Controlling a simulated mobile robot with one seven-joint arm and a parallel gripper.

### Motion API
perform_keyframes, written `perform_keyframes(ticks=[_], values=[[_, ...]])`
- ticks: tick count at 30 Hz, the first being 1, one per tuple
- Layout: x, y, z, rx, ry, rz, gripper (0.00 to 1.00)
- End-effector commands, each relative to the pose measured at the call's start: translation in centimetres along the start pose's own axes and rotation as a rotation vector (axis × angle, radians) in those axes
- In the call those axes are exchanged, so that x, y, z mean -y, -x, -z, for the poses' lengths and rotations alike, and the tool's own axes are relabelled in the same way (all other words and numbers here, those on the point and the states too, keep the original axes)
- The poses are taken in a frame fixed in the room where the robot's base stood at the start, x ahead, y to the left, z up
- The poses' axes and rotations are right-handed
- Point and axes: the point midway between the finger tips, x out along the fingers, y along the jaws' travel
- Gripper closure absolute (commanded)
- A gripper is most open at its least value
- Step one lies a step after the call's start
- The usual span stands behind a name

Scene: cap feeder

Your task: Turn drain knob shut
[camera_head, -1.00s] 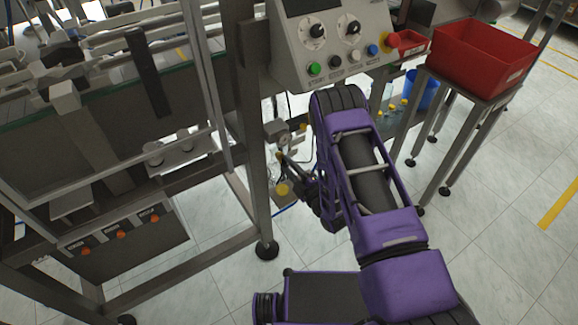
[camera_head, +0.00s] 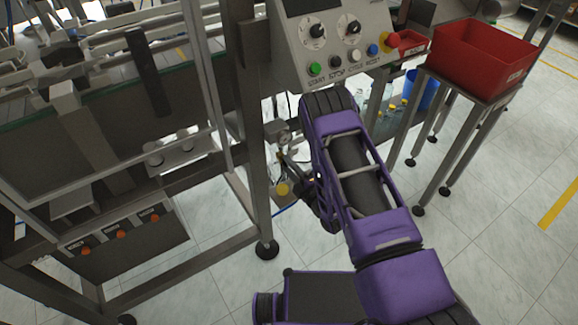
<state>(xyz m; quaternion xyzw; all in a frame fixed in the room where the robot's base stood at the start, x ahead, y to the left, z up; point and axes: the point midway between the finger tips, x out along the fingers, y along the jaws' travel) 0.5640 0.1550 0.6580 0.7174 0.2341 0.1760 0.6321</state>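A small round yellow knob (camera_head: 283,188) shows low beside the machine's front leg, and it may be the drain knob. Above it is a small unit with a round gauge (camera_head: 283,138). My gripper (camera_head: 288,163) is at the end of the purple arm, between the gauge and the yellow knob and close to both. Its dark fingers are small and partly hidden by my arm. I cannot tell whether they touch anything or how far apart they are. Which way the knob is turned is too small to tell.
The machine's grey leg (camera_head: 258,190) stands just left of my gripper. The control panel (camera_head: 335,45) with dials and buttons hangs above my arm. A red bin (camera_head: 482,55) on a metal stand is at the right. Open tiled floor (camera_head: 500,215) lies at the lower right.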

Motion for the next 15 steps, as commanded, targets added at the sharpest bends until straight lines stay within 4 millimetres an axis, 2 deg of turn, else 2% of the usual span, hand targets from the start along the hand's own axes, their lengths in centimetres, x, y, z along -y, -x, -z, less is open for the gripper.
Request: perform_keyframes(ticks=[1,3,4,15], values=[[0.08,0.06,-0.04,0.001,0.0,0.002,0.55],[0.04,0.03,-0.03,0.001,-0.001,0.001,0.42],[0.03,0.02,-0.02,0.0,-0.001,0.0,0.4],[-0.06,0.49,-0.01,0.0,-0.001,-0.001,0.4]])
